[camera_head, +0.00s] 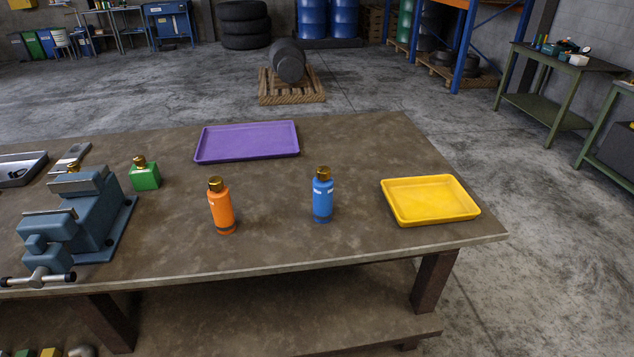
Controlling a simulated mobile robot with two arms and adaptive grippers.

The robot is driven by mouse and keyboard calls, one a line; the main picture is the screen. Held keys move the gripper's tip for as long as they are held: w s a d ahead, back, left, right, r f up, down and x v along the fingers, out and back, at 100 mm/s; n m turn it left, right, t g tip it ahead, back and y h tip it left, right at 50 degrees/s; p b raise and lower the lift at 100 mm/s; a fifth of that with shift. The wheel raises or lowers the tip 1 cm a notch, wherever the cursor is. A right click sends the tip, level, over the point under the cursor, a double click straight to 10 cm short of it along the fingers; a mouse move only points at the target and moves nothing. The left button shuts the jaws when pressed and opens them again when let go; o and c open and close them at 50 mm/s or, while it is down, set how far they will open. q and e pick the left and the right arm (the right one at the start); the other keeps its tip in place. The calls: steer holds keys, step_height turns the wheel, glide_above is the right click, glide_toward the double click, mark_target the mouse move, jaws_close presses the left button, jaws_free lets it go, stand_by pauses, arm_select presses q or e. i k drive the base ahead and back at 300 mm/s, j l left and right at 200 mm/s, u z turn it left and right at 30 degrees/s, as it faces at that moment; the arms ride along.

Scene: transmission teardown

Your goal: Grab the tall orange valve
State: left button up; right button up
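The tall orange valve (221,209) stands upright on the workbench, left of centre and near the front edge. It has an orange cylinder body, a brass-coloured top and a dark band near its base. Nothing touches it. Neither of my grippers shows in the head view.
A blue valve (323,196) stands to its right. A green block-shaped valve (144,174) and a blue-grey vise (75,220) are to its left. A purple tray (247,142) lies behind, a yellow tray (430,200) at right. The workbench (275,220) is clear between the two tall valves.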

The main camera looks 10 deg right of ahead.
mark_target(221, 203)
steer(key=k+j, duration=0.1)
steer(key=j, duration=0.35)
steer(key=k+j, duration=0.15)
steer(key=j, duration=0.3)
steer(key=k+j, duration=0.1)
steer(key=j, duration=0.35)
